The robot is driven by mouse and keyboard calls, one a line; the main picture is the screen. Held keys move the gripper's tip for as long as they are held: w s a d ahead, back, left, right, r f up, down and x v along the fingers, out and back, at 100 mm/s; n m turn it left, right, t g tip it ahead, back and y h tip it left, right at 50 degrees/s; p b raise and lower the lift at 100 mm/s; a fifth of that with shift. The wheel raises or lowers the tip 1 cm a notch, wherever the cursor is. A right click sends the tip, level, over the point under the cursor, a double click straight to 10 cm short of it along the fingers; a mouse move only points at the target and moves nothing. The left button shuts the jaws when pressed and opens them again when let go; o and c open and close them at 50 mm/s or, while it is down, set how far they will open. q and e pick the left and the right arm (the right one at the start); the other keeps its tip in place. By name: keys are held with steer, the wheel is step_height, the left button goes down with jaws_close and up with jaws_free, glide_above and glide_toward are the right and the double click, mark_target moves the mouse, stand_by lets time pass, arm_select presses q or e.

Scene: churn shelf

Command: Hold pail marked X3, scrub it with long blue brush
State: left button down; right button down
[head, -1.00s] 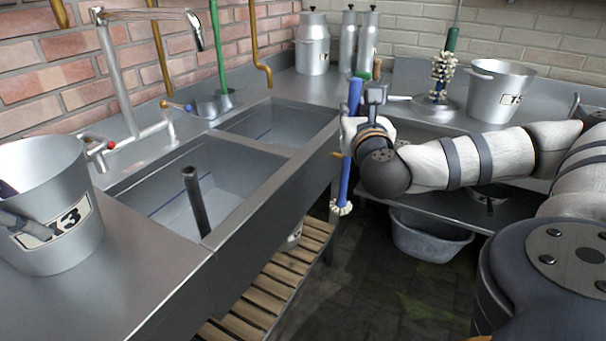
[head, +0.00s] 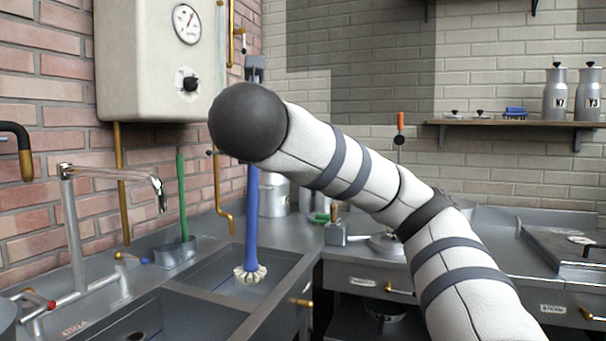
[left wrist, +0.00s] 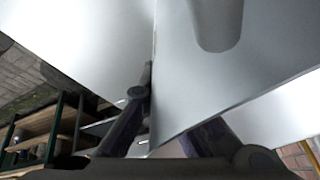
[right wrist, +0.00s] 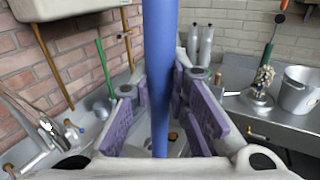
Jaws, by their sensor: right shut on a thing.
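The long blue brush hangs upright in the head view, its blue handle (head: 251,215) below my dark wrist joint and its pale bristles pointing down over the far sink basin. In the right wrist view my right gripper (right wrist: 160,88) is shut on the blue handle (right wrist: 160,40). In the head view that gripper is mostly hidden behind my arm. The pail marked X3 is almost out of the head view; its smooth grey wall (left wrist: 245,75) fills the left wrist view, mark unseen. My left gripper (left wrist: 178,108) has its fingers on either side of the pail's wall, grip unclear.
The sink basins (head: 205,285) lie under the brush, with a tap (head: 75,225) on their left. A white boiler (head: 160,60) hangs on the brick wall above. A green-handled brush (head: 182,195) stands in a holder behind. The worktop (head: 480,225) lies right.

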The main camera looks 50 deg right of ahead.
steer(key=s+a+r+n+t+y, duration=0.1)
steer(key=a+r+n+t+y, duration=0.15)
steer(key=a+r, duration=0.5)
steer(key=a+r+n+t+y, duration=0.25)
steer(key=a+r, duration=0.25)
steer(key=a, duration=0.5)
steer(key=w+a+f+y, duration=0.1)
steer(key=w+a, duration=0.5)
steer(key=w, duration=0.3)
steer(key=w+a+f+y, duration=0.1)
steer(key=w+a+y, duration=0.1)
steer(key=w+a, duration=0.5)
steer(key=w+a+f+n+y, duration=0.2)
steer(key=w+a+n+y, duration=0.1)
steer(key=w+a+y, duration=0.4)
step_height(320, 180, down, 22)
steer(key=s+h, duration=0.1)
steer(key=h, duration=0.1)
steer(key=shift+s+a+r, duration=0.15)
steer(key=shift+a, duration=0.15)
steer(key=shift+f, duration=0.6)
